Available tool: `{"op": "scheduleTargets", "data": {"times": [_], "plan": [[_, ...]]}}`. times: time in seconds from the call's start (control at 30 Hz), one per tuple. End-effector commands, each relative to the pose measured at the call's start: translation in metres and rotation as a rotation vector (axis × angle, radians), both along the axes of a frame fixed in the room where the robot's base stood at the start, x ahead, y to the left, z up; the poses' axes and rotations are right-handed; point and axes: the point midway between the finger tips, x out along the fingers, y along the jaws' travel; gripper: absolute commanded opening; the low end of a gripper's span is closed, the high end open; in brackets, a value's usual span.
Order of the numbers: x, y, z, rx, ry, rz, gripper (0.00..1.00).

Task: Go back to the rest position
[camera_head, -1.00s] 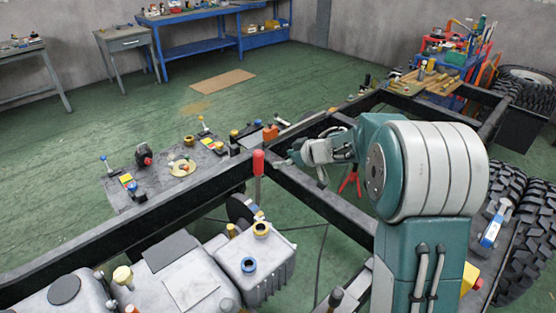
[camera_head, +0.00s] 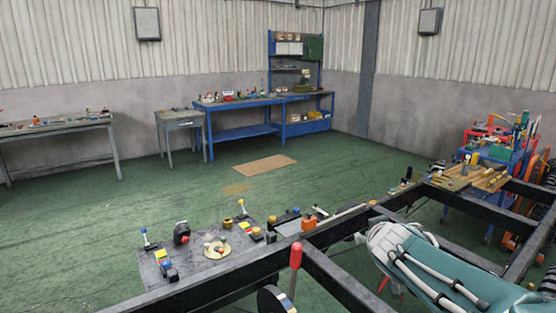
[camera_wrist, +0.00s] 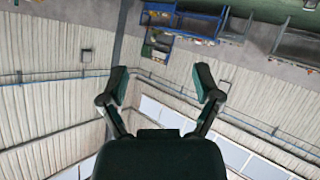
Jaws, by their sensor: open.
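My gripper (camera_wrist: 161,88) shows in the wrist view with its two fingers spread wide and nothing between them. Behind it in that view are the pale corrugated wall and windows, with the picture turned over. In the head view my arm, teal and white, lies low at the right edge over the black chassis frame (camera_head: 335,277). The gripper itself cannot be made out in the head view.
A grey plate (camera_head: 190,268) with levers and small parts sits beside the frame's left rail. A red-tipped lever (camera_head: 296,256) stands up near the crossbeam. A blue workbench (camera_head: 240,132) stands at the back wall. A tool cart (camera_head: 490,150) is at right.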

Motion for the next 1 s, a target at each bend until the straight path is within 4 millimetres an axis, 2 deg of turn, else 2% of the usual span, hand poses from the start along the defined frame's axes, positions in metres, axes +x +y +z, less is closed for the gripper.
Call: {"op": "scheduleTargets", "data": {"times": [0.1,0.27,0.5,0.6,0.73,1.0], "plan": [[-0.046,-0.006,0.001,0.02,0.065,-0.096,0.82],[-0.11,-0.004,-0.013,0.075,0.199,-0.176,0.82],[-0.207,0.025,-0.049,0.2,0.442,-0.166,0.82],[-0.236,0.039,-0.061,0.245,0.523,-0.129,0.82],[-0.256,0.051,-0.069,0.278,0.579,-0.096,0.82],[-0.259,0.052,-0.071,0.282,0.59,-0.09,0.82]]}}
